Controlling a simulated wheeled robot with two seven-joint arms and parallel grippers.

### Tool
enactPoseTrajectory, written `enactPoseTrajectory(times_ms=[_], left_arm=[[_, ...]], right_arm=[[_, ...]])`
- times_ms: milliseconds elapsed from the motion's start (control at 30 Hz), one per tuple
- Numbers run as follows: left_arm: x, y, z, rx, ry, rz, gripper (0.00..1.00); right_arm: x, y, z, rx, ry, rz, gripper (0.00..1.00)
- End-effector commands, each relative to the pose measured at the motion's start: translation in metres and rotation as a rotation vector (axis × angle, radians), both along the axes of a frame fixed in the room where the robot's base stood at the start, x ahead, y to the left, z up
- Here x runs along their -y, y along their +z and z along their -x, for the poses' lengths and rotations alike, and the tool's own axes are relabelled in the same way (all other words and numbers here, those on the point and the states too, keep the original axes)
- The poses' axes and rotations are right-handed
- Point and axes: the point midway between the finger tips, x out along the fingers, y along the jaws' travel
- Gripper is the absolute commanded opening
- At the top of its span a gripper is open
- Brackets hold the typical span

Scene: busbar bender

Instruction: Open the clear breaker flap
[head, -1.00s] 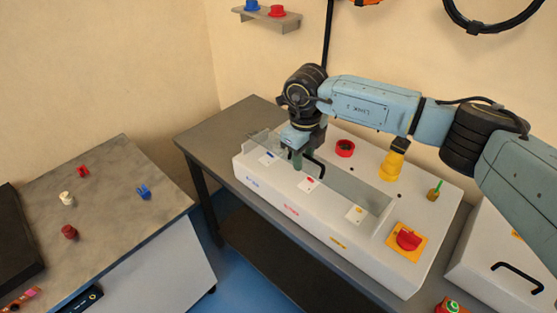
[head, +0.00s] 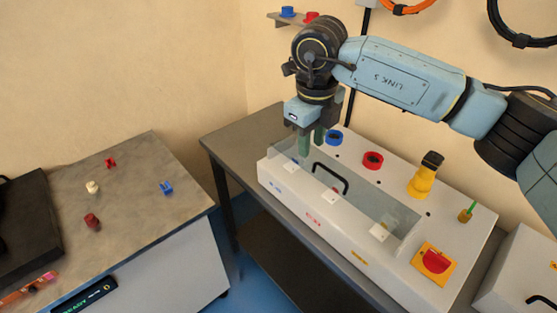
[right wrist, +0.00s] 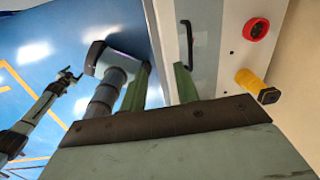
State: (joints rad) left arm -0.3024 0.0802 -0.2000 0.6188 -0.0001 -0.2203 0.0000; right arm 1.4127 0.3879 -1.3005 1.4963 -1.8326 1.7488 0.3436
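The clear breaker flap (head: 372,207) is a see-through panel along the front of the white machine box (head: 465,225). It lies over labelled switches and looks down. Its black arched handle (head: 330,178) stands on its face; the handle also shows in the right wrist view (right wrist: 187,45). My right gripper (head: 311,147) is above the box's left end, left of and higher than the handle, apart from it. Its green fingers are spread and empty; the gap shows in the right wrist view (right wrist: 163,75). A small arm end at the left of that view may be my left gripper (right wrist: 70,75); its fingers are unclear.
A yellow post (head: 422,180), a red ring (head: 373,160), a blue ring (head: 334,137) and a red rotary knob (head: 435,261) stand on the box. A side table (head: 130,215) with small coloured parts stands at left, across a floor gap.

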Motion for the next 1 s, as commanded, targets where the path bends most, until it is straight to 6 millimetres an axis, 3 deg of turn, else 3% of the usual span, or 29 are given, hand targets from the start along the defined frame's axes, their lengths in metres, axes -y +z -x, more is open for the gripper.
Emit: enactPoseTrajectory(times_ms=[200,400,900,1000], left_arm=[[0.0,0.0,-0.001,0.002,0.0,0.0,0.71],[0.0,0.0,-0.002,0.002,0.0,0.0,0.71],[0.001,0.0,-0.003,0.004,0.0,0.001,0.71],[0.001,0.0,-0.003,0.005,0.0,0.001,0.71]], right_arm=[[-0.036,-0.015,0.016,-0.041,0.059,-0.159,0.31],[-0.059,-0.022,0.028,-0.069,0.089,-0.265,0.31],[-0.069,-0.023,0.033,-0.079,0.101,-0.312,0.3],[-0.08,-0.026,0.04,-0.096,0.113,-0.362,0.3]])
